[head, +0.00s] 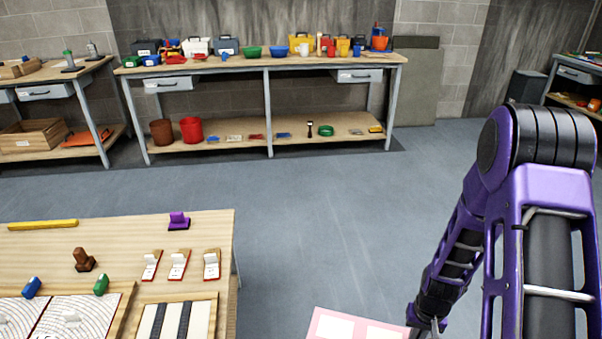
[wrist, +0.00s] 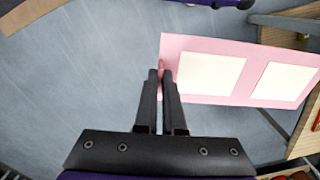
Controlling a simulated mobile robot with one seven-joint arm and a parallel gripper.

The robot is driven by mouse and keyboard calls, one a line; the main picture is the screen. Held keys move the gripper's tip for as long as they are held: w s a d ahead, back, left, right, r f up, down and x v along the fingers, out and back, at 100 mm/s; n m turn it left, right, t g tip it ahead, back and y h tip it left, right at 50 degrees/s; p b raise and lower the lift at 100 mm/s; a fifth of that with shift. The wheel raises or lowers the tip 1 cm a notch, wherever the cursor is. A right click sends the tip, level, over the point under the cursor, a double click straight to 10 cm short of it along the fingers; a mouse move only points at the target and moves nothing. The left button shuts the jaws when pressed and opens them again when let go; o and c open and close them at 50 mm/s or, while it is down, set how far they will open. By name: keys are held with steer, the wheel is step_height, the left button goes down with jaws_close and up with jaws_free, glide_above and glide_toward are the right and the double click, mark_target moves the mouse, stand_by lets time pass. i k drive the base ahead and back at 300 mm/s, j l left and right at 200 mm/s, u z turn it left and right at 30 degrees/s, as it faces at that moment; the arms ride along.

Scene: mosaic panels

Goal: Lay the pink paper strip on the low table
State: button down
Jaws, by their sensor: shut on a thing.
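The pink paper strip (wrist: 205,45) bears two cream-white rectangles. It hangs out over the floor, and in the head view its pink edge (head: 318,319) shows at the bottom, partly cut off by the frame. My gripper (wrist: 161,74) is shut on the strip's left edge in the wrist view. In the head view, my gripper (head: 428,325) is at the bottom, at the strip's right end. A wooden table (head: 215,231) stands at the lower left, apart from the strip; I cannot tell whether it is the low table.
The near table holds a purple stamp (head: 178,221), a yellow bar (head: 42,225), red-and-white blocks (head: 180,264) and patterned panels. A loaded workbench (head: 260,64) stands at the back. Grey floor (head: 310,220) between them is clear. Wooden furniture (wrist: 304,128) shows at the wrist view's right.

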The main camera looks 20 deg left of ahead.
mark_target(119, 252)
steer(key=i+l+u, duration=0.15)
steer(key=i, duration=0.25)
steer(key=i+l+u, duration=0.2)
steer(key=i, duration=0.15)
steer(key=i+l+u, duration=0.1)
steer(key=i+u, duration=0.3)
steer(key=i, duration=1.5)
steer(key=i+u, duration=0.1)
steer(key=i, duration=0.9)
steer(key=i+l+u, duration=0.1)
steer(key=i, duration=0.85)
steer(key=i+u, duration=0.35)
steer(key=i+l+u, duration=0.1)
steer(key=i+u, duration=0.5)
steer(key=u, duration=0.3)
steer(key=i+u, duration=0.25)
steer(key=u, duration=0.2)
steer(key=i+j+u, duration=0.1)
steer(key=i+u, duration=0.2)
steer(key=u, duration=0.15)
steer(key=i+u, duration=0.4)
steer(key=k, duration=0.05)
